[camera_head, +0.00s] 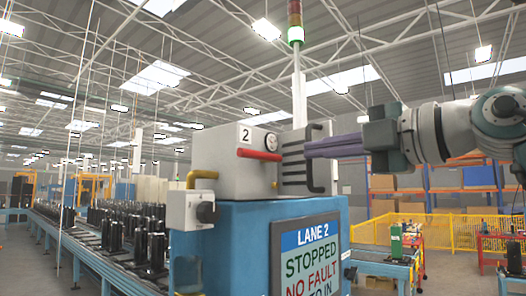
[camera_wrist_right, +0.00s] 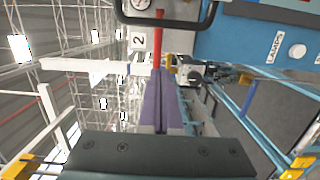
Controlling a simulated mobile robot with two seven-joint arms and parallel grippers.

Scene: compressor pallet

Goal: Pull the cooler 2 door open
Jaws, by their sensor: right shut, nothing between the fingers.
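Cooler 2 is a pale grey box (camera_head: 230,160) marked "2", with a round gauge and a red bar (camera_head: 260,155) on its face. It sits on a blue cabinet. Dark bent bars (camera_head: 322,172), which look like a handle, stand at its right side; a black loop handle (camera_wrist_right: 165,22) shows at the top of the right wrist view. My right gripper (camera_head: 308,148) comes in from the right, its purple fingers shut and empty. The fingertips (camera_wrist_right: 158,75) overlap the bars in the head view; I cannot tell whether they touch. The door's edge is not clear. My left gripper is not in view.
The blue cabinet (camera_head: 238,250) carries a "LANE 2 STOPPED" screen (camera_head: 310,258). A grey control box (camera_head: 190,210) juts out at its left. A conveyor (camera_head: 90,255) with black parts runs along the left. Yellow fencing (camera_head: 460,228) stands at the right.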

